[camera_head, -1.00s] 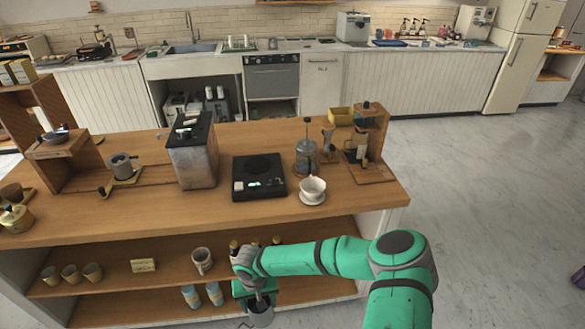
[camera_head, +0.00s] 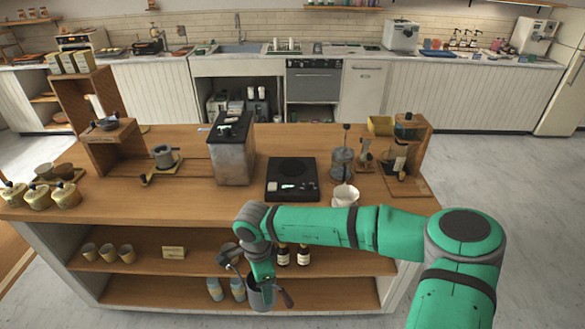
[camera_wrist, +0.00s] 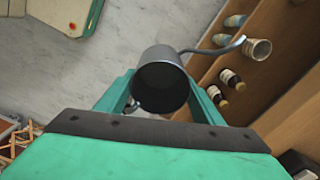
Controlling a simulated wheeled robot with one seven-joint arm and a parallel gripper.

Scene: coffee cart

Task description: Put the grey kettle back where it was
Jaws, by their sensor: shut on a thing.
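The grey kettle (camera_head: 262,298) hangs in my gripper (camera_head: 262,278), in front of the cart's lower shelves. Its thin curved spout points left and its dark handle points right. In the wrist view the kettle (camera_wrist: 161,82) sits between the two green fingers of my gripper (camera_wrist: 160,92), with its dark round opening toward the camera. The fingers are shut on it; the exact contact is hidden. The black hob (camera_head: 292,180) on the cart's top has no kettle on it.
The cart top (camera_head: 130,205) also holds a metal box machine (camera_head: 231,150), a glass press (camera_head: 342,164) and a white dripper (camera_head: 345,194). Shelves below hold cups (camera_head: 108,252), dark bottles (camera_head: 303,255) and blue-topped cups (camera_head: 214,289).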

